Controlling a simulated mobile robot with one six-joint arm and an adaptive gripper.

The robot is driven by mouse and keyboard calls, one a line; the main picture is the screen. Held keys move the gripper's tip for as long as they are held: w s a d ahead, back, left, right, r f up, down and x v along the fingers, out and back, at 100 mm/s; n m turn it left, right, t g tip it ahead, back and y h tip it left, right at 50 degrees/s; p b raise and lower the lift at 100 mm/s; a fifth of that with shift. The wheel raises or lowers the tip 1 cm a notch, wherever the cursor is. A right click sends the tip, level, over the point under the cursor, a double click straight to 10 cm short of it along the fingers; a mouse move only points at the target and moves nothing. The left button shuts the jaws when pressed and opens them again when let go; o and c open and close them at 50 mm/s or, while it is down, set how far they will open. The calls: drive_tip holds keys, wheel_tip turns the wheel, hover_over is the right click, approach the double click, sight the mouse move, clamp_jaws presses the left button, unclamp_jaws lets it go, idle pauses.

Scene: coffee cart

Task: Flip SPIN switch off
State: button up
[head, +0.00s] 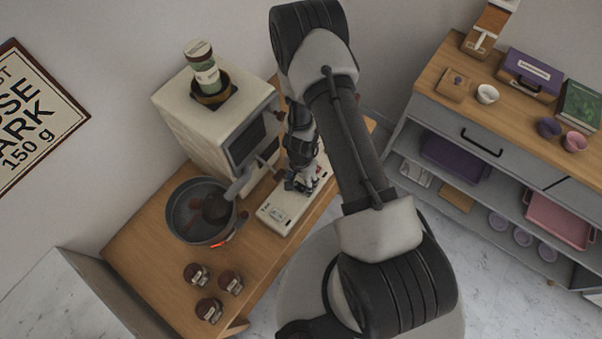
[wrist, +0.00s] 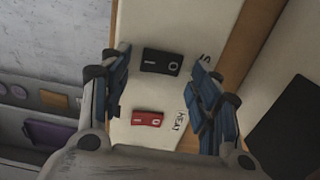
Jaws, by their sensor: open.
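The SPIN switch is the black rocker (wrist: 161,61) marked I and O, beside a partly hidden label starting with S. It sits on a pale control panel (wrist: 185,18), which also shows in the head view (head: 277,222). A red rocker (wrist: 147,118) beside the word HEAT lies nearer my wrist. My gripper (wrist: 160,78) is open and empty, its fingers on either side of the black rocker. In the head view my gripper (head: 301,183) is over the panel. I cannot tell whether it touches, or which way the black rocker is pressed.
A cream roasting machine (head: 205,125) with a round pan (head: 187,226) stands left of the panel. Several small jars (head: 230,283) stand on the wooden cart top (head: 150,240). A grey shelf unit (head: 440,115) is at the right.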

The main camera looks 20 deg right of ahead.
drive_tip(key=shift+w+f+b, duration=0.25)
drive_tip(key=shift+w+b, duration=0.05)
drive_tip(key=shift+b, duration=1.8)
drive_tip(key=b, duration=0.5)
drive_tip(key=shift+d+r+t, duration=0.1)
drive_tip(key=shift+t, duration=0.2)
drive_tip(key=b, duration=0.5)
drive_tip(key=shift+s+y, duration=0.25)
drive_tip(key=shift+y, duration=0.05)
